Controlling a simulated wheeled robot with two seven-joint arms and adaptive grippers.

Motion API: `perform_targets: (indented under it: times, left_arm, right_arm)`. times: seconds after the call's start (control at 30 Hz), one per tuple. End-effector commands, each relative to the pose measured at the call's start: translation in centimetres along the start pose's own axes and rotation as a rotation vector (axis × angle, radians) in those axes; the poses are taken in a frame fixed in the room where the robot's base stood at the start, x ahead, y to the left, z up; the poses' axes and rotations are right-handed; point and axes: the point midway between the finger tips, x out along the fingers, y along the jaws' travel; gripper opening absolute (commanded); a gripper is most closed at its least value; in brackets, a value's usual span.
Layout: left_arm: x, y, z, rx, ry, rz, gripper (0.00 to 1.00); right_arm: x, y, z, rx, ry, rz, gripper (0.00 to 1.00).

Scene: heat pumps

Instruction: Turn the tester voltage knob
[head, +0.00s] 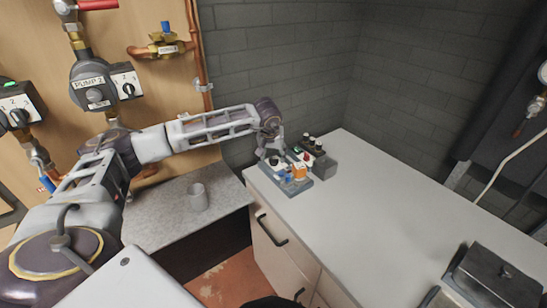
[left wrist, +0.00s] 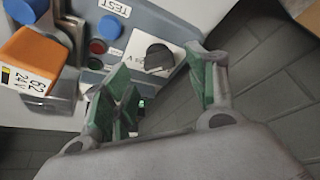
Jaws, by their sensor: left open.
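The tester (head: 297,186) is a blue-grey box on the near left corner of the white counter, with a TEST label in the left wrist view (left wrist: 178,22). Its black voltage knob (left wrist: 160,57) sits on the panel beside a white label ending in V. My left gripper (left wrist: 160,92) is open, with one green-padded finger to each side of the knob's line in that view. The knob appears just beyond the fingertips; I cannot tell whether they touch it. In the head view my left gripper (head: 268,152) is over the tester's far left end. My right gripper is not in view.
An orange 24 V block (left wrist: 28,60), a red button (left wrist: 97,46) and blue knobs are close to the left finger. A dark box with black-topped parts (head: 318,160) stands behind the tester. The middle of the counter (head: 385,205) is clear.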

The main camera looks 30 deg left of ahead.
Motion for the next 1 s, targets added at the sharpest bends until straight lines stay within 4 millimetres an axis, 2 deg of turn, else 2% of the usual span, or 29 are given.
perform_targets:
  times: [0.3, 0.5, 0.7, 1.0]
  left_arm:
    - [-4.9, 0.0, -0.1, 0.001, 0.002, 0.002, 0.57]
    - [-7.4, 0.0, 0.0, 0.001, 0.001, 0.001, 0.57]
    - [-8.8, 0.0, 0.0, 0.001, 0.0, 0.0, 0.57]
    - [-9.1, 0.0, 0.0, 0.001, 0.0, 0.0, 0.57]
  right_arm:
    - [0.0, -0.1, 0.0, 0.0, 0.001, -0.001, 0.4]
    - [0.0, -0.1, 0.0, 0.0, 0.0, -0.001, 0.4]
    - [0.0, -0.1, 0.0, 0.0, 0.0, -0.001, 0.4]
    - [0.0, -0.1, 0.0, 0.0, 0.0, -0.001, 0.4]
